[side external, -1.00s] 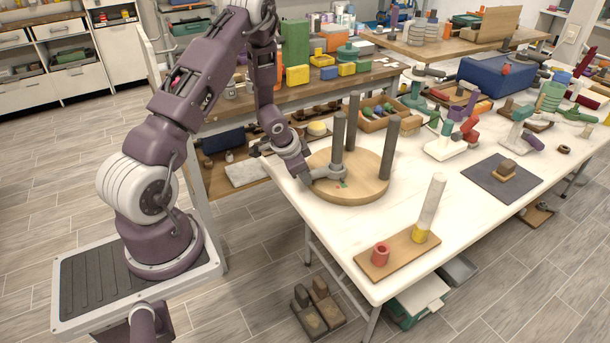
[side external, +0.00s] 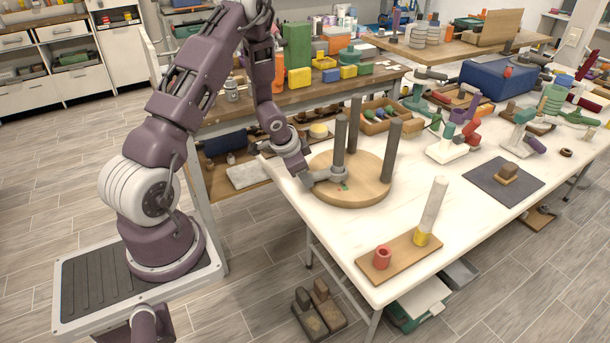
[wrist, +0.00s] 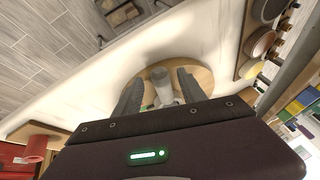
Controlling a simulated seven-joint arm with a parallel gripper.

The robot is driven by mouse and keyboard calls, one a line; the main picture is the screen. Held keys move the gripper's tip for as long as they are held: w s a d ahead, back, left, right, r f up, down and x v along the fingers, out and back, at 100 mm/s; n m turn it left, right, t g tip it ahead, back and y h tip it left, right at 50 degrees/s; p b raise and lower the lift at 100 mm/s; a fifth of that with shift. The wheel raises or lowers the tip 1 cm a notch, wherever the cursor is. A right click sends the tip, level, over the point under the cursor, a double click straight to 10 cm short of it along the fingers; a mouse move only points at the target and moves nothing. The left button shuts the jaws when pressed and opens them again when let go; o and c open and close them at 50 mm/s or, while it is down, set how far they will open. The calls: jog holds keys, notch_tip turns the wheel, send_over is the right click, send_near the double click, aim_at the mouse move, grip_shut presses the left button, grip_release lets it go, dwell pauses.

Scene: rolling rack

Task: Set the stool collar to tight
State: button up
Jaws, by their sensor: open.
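The stool lies upside down, its round wooden seat (side external: 365,190) flat on the white table and its grey legs standing up. The collar (side external: 336,174) is a grey ring low on the nearest left leg (side external: 339,140). A red and a green mark show on the seat beside it. My gripper (side external: 322,178) is low over the seat's left edge at the collar. In the wrist view, my open dark fingers (wrist: 158,90) stand on either side of a grey part (wrist: 161,86) of the stool. I cannot tell whether they touch it.
The other two legs (side external: 388,150) stand close behind and right of my gripper. A wooden board (side external: 400,258) with a red cup and a yellow-based post lies near the front edge. A parts tray (side external: 375,127) is behind the stool. Clear tabletop lies left and front of the seat.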

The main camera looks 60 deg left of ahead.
jog(key=v, duration=0.5)
jog(key=shift+r, duration=0.15)
jog(key=shift+d, duration=0.1)
jog(key=s+d+r+n+y, duration=0.1)
jog(key=d+r, duration=0.3)
jog(key=r, duration=0.5)
jog(key=s+d+r+n, duration=0.1)
jog(key=s+d+r, duration=0.1)
jog(key=d+r, duration=0.45)
jog(key=s+d+r+h, duration=0.1)
jog(key=s+d+r, duration=0.3)
jog(key=s+d, duration=0.2)
jog(key=s+d+r+h, duration=0.2)
jog(key=s+d+r, duration=0.3)
jog(key=s, duration=0.6)
jog(key=shift+s+d+n+t, duration=0.3)
jog(key=shift+s+d, duration=0.05)
jog(key=shift+d, duration=0.75)
jog(key=shift+r, duration=0.1)
